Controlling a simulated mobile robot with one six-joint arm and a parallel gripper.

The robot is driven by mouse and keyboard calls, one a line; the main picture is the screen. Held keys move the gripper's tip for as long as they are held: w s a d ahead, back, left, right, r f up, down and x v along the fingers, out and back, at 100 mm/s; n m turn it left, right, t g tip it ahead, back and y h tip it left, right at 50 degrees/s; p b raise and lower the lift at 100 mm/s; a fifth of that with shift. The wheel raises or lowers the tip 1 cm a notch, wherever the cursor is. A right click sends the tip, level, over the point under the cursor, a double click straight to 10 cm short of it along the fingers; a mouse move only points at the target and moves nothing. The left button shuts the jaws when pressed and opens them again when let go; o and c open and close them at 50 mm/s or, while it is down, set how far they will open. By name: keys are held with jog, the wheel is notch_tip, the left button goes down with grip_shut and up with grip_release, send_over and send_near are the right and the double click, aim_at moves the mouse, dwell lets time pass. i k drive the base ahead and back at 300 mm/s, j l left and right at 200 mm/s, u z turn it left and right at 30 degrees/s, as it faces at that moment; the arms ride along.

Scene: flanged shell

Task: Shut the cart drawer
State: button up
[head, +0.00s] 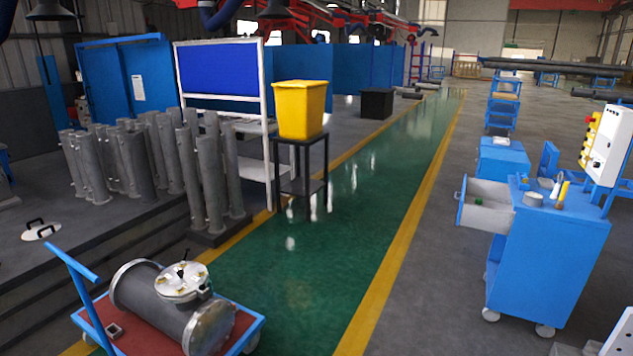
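The blue cart (550,262) stands on casters at the right, on the grey floor beyond the yellow line. Its drawer (486,206) is pulled out to the left from the upper part of the cart. The drawer's walls are pale grey, with a blue front panel (461,201) at its left end.
A white control box (604,146) stands at the cart's right. A roll and yellow-handled tools sit on the cart top. A red-decked trolley (245,327) carries a flanged shell (165,300) at lower left. The green walkway (310,285) between is clear.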

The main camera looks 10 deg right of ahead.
aim_at(496, 214)
jog(key=i+j+z, duration=0.2)
jog(key=i+z, duration=0.3)
jog(key=i, duration=0.25)
jog(key=i+j+z, duration=0.45)
jog(key=i, duration=0.25)
jog(key=i+j+z, duration=0.5)
jog(key=j, duration=0.3)
jog(key=i+j+z, duration=0.1)
jog(key=i+j, duration=0.15)
jog(key=i, duration=0.3)
jog(key=i+j, duration=0.3)
jog(key=i, duration=0.2)
jog(key=i+j+z, duration=0.15)
jog(key=i+j, duration=0.15)
jog(key=i, duration=0.25)
jog(key=i+j, duration=0.15)
jog(key=i, duration=0.2)
jog(key=i+j, duration=0.2)
jog(key=i, duration=0.2)
jog(key=i+j+z, duration=0.1)
jog(key=i, duration=0.25)
